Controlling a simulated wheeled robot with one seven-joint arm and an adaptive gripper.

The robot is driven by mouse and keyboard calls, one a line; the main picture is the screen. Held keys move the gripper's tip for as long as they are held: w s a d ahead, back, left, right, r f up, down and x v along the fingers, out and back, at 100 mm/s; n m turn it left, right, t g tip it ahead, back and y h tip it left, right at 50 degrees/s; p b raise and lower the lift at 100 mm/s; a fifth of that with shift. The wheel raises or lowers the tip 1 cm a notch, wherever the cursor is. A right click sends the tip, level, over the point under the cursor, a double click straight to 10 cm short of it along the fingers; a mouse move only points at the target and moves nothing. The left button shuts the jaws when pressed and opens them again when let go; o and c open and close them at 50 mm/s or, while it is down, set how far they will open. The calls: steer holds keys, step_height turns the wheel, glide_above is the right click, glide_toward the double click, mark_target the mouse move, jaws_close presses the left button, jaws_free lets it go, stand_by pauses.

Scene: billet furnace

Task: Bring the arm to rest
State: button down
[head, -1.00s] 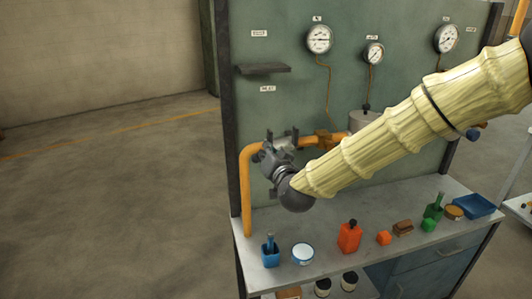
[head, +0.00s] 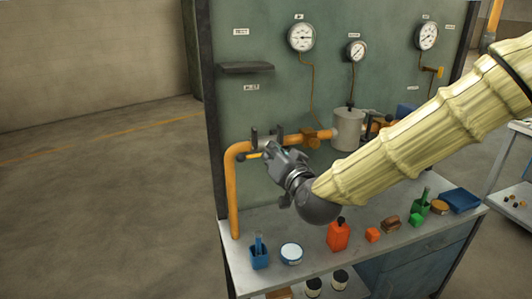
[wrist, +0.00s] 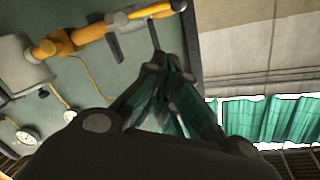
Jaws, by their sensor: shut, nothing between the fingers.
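My gripper (head: 272,151) is at the end of my arm, which reaches in from the right in the head view in a pale yellow ribbed sleeve. The gripper points up and left, in front of the orange pipe (head: 237,195) on the green panel, above the bench. In the wrist view my gripper (wrist: 172,65) has its fingers together with nothing held. The orange pipe also shows in the wrist view (wrist: 90,32). I cannot tell the exact gap between the fingers and the pipe.
The bench top (head: 300,232) carries a blue cup (head: 259,254), a white tin (head: 291,253), an orange-red bottle (head: 338,236), small blocks and a blue tray (head: 461,200). Gauges (head: 301,37) and a small shelf (head: 245,68) are on the panel. Floor at the left is clear.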

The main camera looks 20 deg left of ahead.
steer(key=s+d+f+g+h, duration=0.25)
steer(key=d+f, duration=0.25)
steer(key=f, duration=0.7)
steer(key=s+d+f+m+g+h, duration=0.15)
steer(key=s+d+f, duration=0.35)
steer(key=f, duration=0.7)
steer(key=s+d+f+n+g+h, duration=0.15)
steer(key=d+f, duration=0.45)
steer(key=f, duration=0.7)
steer(key=s+d+f+g+h, duration=0.1)
steer(key=s+d+f+g, duration=0.1)
steer(key=s+d+f, duration=0.4)
steer(key=s+d+f+m+g+h, duration=0.1)
steer(key=s+d+f, duration=0.6)
steer(key=s, duration=0.7)
steer(key=s+d+f+g+h, duration=0.3)
steer(key=s+d+f+g, duration=0.2)
steer(key=s+d, duration=0.5)
steer(key=shift+d+f, duration=0.2)
steer(key=shift+f, duration=0.75)
